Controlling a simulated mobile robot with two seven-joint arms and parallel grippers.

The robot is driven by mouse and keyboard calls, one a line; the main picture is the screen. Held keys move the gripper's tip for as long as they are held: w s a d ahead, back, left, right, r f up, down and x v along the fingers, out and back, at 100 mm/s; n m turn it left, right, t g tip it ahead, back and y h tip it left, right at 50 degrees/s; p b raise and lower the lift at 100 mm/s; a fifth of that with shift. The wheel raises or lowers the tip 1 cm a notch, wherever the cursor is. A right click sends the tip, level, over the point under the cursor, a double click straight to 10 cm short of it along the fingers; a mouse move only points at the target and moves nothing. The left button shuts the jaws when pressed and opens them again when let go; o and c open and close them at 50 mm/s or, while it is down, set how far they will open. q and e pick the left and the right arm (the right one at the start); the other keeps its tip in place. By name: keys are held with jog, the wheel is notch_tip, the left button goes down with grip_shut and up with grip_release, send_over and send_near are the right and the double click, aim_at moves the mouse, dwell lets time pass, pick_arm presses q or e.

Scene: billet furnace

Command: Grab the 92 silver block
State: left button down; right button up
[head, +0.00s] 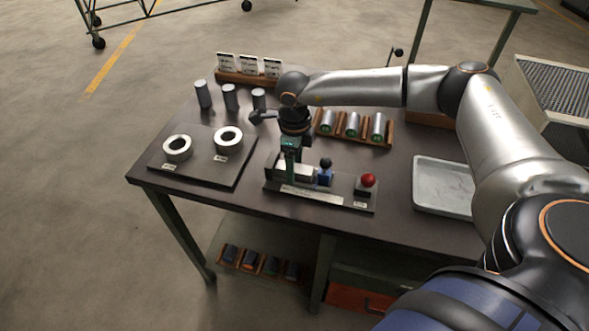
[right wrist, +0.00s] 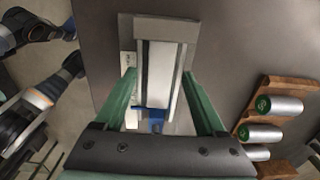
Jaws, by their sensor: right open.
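A pale silver block (head: 296,171) lies in the channel of a grey fixture (head: 327,200) at the front middle of the table. In the right wrist view the silver block (right wrist: 161,70) runs lengthwise between two rails. No number on it can be read. My right gripper (head: 290,163) points down over the fixture. It is open, and its green fingers (right wrist: 158,76) stand on either side of the channel, with nothing visibly gripped. Its height above the block cannot be told. Part of the block is hidden behind the gripper in the head view.
A blue clamp with a dark knob (head: 326,164) and a red button (head: 368,181) are beside the block. A wooden rack (head: 384,143) holds three green-ended cylinders. Two rings (head: 229,137) and several grey cylinders (head: 203,94) stand left. A metal tray (head: 443,160) lies right.

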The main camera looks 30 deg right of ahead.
jog(key=c, duration=1.1)
grip_shut()
jog(key=shift+r, duration=0.15)
